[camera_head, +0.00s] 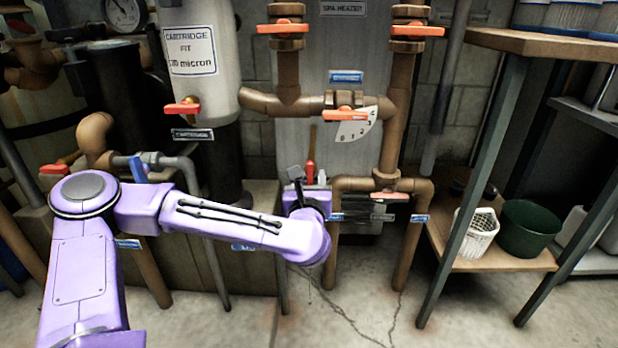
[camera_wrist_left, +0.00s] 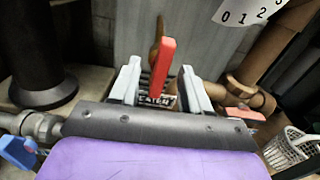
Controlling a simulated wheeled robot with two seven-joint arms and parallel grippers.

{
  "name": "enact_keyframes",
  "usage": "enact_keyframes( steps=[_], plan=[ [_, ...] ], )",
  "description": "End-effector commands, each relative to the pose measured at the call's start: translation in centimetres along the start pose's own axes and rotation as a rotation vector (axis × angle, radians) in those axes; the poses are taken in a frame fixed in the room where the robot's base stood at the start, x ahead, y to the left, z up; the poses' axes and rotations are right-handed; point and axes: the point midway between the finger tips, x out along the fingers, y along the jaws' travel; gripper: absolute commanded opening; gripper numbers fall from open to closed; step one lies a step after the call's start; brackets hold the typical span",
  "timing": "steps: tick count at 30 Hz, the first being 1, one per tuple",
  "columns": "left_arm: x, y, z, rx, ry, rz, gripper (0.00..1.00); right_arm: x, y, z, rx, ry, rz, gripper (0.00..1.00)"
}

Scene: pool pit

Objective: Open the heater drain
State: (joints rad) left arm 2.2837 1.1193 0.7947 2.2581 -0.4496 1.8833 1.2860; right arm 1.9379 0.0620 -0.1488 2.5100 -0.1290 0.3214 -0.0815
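The heater drain appears to be the valve with the upright red handle (camera_head: 311,146) low in front of the grey spa heater body (camera_head: 345,70). In the left wrist view the red handle (camera_wrist_left: 164,68) stands between my left gripper's fingers (camera_wrist_left: 162,88). The fingers are apart, with a gap on each side of the handle. In the head view my left gripper (camera_head: 309,177) is at the handle, and my arm hides the lower part of the valve. My right gripper is not in view.
Brown pipes with orange-handled valves (camera_head: 346,114) rise around the heater. A white cartridge filter (camera_head: 195,50) stands left. A wooden shelf with a white basket (camera_head: 478,232) and green bucket (camera_head: 528,228) is at right. Cracked floor (camera_head: 350,310) in front is clear.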

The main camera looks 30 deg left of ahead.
Motion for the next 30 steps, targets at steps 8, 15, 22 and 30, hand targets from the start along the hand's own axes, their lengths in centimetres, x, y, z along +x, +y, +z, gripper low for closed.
enact_keyframes(
  steps=[8,15,22,30],
  plan=[
    [-0.7,0.0,0.0,0.0,-0.002,-0.001,0.47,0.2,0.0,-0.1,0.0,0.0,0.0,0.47],
    [-4.7,0.0,-0.1,0.0,-0.002,-0.003,0.47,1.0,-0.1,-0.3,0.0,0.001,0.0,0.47],
    [-7.0,0.0,0.0,0.001,-0.002,0.0,0.47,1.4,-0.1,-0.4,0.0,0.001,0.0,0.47],
    [-7.0,0.0,0.0,0.002,-0.001,0.0,0.47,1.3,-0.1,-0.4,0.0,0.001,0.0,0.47]
  ],
)
